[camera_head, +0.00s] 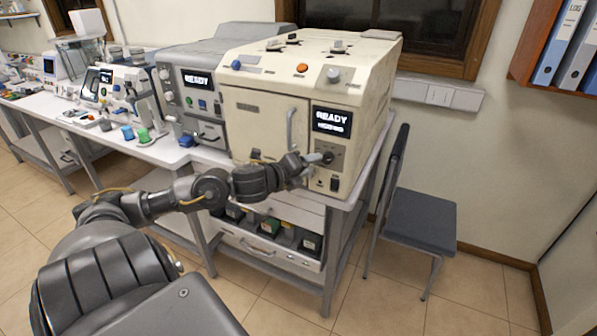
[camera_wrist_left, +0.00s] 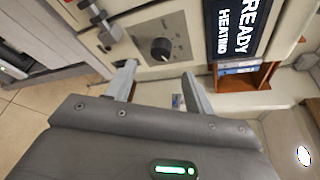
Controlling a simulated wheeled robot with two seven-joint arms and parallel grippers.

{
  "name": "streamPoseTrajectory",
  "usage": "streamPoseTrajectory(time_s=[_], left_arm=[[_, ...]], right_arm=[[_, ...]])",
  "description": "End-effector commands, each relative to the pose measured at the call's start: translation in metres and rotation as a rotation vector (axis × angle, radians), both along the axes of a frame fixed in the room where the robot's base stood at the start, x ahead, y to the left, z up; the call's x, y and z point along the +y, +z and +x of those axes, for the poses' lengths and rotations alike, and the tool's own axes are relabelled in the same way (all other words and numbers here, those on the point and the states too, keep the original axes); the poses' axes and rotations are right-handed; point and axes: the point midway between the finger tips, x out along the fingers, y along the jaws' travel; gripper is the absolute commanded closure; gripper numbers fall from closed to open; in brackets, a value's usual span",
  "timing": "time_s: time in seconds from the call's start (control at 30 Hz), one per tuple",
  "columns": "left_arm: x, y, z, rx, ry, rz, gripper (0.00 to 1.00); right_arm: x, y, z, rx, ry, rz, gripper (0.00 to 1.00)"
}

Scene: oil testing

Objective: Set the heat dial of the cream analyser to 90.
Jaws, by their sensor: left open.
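The cream analyser (camera_head: 265,117) stands at the right end of the bench, with its front door closed. Its black display (camera_head: 332,121) reads READY, with a smaller line that reads HEATING in the left wrist view (camera_wrist_left: 237,35). The heat dial (camera_wrist_left: 160,49) is a round black knob on a grey plate below the display. In the head view my left gripper (camera_head: 318,158) is at the dial's panel and partly hides it. In the left wrist view its two fingers (camera_wrist_left: 160,82) are apart, one to each side of the dial and short of it. My right gripper is not in view.
A grey machine (camera_head: 184,90) with its own READY display stands left of the analyser. A dark chair (camera_head: 420,218) is right of the bench. Dark boxes sit on the shelf (camera_head: 262,250) below. Small coloured items lie on the bench further left.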

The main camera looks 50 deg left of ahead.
Motion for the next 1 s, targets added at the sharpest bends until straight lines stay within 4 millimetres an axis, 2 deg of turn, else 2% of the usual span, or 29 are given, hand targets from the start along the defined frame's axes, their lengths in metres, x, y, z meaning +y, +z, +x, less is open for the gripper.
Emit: streamPoseTrajectory(time_s=[0.1,0.4,1.0], left_arm=[[-0.002,0.002,-0.016,0.004,-0.005,0.003,0.47],[-0.002,0.009,-0.036,0.001,-0.003,-0.001,0.47],[-0.002,0.01,-0.038,-0.001,-0.003,0.0,0.47]], right_arm=[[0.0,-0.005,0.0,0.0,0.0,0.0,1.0],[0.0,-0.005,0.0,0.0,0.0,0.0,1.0],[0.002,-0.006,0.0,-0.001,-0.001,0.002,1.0]])
